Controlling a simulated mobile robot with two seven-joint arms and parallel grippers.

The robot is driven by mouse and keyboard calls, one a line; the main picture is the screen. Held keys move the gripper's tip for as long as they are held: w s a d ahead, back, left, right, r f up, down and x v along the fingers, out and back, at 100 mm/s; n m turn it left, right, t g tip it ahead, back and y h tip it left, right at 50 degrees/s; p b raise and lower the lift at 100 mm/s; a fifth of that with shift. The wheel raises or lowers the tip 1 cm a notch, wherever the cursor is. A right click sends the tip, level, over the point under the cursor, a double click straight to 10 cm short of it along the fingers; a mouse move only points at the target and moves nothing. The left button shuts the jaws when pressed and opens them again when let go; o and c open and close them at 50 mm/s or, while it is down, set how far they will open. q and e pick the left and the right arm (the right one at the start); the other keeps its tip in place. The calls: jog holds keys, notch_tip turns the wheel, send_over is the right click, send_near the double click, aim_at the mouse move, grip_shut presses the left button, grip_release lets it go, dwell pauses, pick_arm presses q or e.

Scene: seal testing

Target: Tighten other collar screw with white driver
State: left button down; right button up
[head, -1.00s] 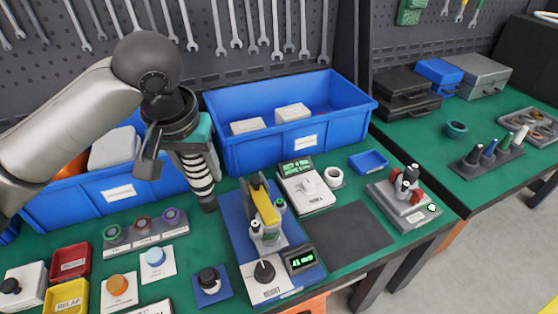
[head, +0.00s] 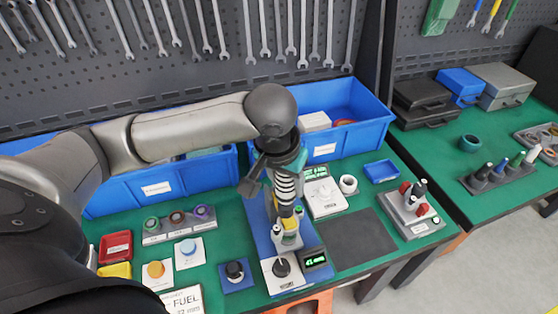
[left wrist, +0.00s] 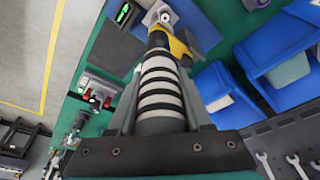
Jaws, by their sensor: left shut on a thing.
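My left gripper (head: 278,162) is shut on the white driver, whose white-and-black banded handle (head: 286,184) points down. In the left wrist view the driver (left wrist: 160,95) runs away from the gripper toward the yellow-armed fixture (left wrist: 172,45). My right gripper is not in view.
A black-knobbed white unit (head: 282,268) and a green-lit display (head: 314,260) sit at the plate's front. A white instrument (head: 324,198) stands right of the driver, with a blue bin (head: 350,135) behind. The dark mat (head: 362,238) is clear.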

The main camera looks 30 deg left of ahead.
aim_at(278, 198)
pick_arm(q)
jog(key=shift+s+a+r+p, duration=0.5)
jog(key=shift+s+p, duration=0.1)
jog(key=shift+p, duration=0.15)
jog(key=shift+s+a, duration=0.15)
notch_tip(278, 198, down, 5)
jog(key=b, duration=0.6)
jog(key=shift+f+b, duration=0.1)
jog(key=shift+b, duration=0.2)
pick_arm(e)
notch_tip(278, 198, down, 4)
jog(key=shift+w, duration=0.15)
pick_arm(q)
jog(key=shift+f+b, duration=0.3)
jog(key=shift+f, duration=0.8)
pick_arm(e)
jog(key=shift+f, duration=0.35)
pick_arm(q)
jog(key=shift+f+p, duration=0.25)
jog(key=shift+p, duration=1.3)
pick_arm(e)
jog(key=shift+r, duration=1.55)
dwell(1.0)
